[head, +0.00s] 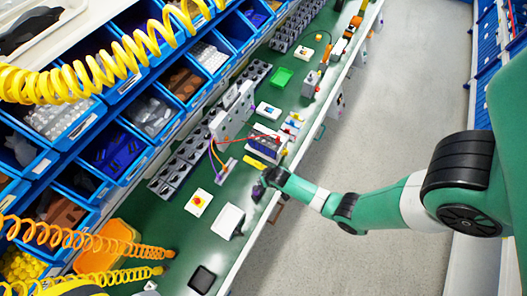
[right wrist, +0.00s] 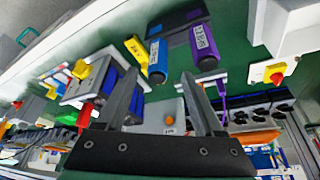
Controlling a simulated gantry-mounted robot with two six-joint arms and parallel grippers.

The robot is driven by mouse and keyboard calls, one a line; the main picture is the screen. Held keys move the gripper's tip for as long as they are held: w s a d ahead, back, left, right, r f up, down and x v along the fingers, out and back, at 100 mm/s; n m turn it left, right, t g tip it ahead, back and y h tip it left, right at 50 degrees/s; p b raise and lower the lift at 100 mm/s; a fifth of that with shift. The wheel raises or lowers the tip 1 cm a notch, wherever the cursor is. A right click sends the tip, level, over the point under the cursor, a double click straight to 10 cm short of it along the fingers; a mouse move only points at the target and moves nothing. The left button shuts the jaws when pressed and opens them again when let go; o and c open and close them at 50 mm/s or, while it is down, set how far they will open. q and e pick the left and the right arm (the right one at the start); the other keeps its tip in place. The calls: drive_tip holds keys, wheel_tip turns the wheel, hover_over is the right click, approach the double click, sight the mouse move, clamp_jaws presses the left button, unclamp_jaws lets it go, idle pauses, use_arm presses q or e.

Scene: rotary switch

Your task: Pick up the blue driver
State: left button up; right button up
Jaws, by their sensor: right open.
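The blue driver's end appears between the fingertips; I cannot tell the depth gap. In the head view my right gripper (head: 264,184) is at the bench's front edge, and the drivers are too small or hidden to make out. My left gripper is not in view.
Blue bins (head: 120,150) line the back. Yellow coiled hoses (head: 110,65) hang at the left. The aisle floor is clear.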

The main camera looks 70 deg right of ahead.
drive_tip(key=shift+w+d+f, duration=0.15)
drive_tip(key=shift+w+f, duration=0.1)
drive_tip(key=shift+f, duration=0.15)
drive_tip(key=x, duration=0.1)
drive_tip(key=b+x, duration=0.2)
drive_tip(key=x, duration=0.1)
drive_tip(key=shift+s+f, duration=0.2)
drive_tip(key=shift+s, duration=0.05)
drive_tip(key=shift+w+d+f, duration=0.2)
drive_tip(key=shift+d+f, duration=0.05)
drive_tip(key=shift+f, duration=0.15)
clamp_jaws()
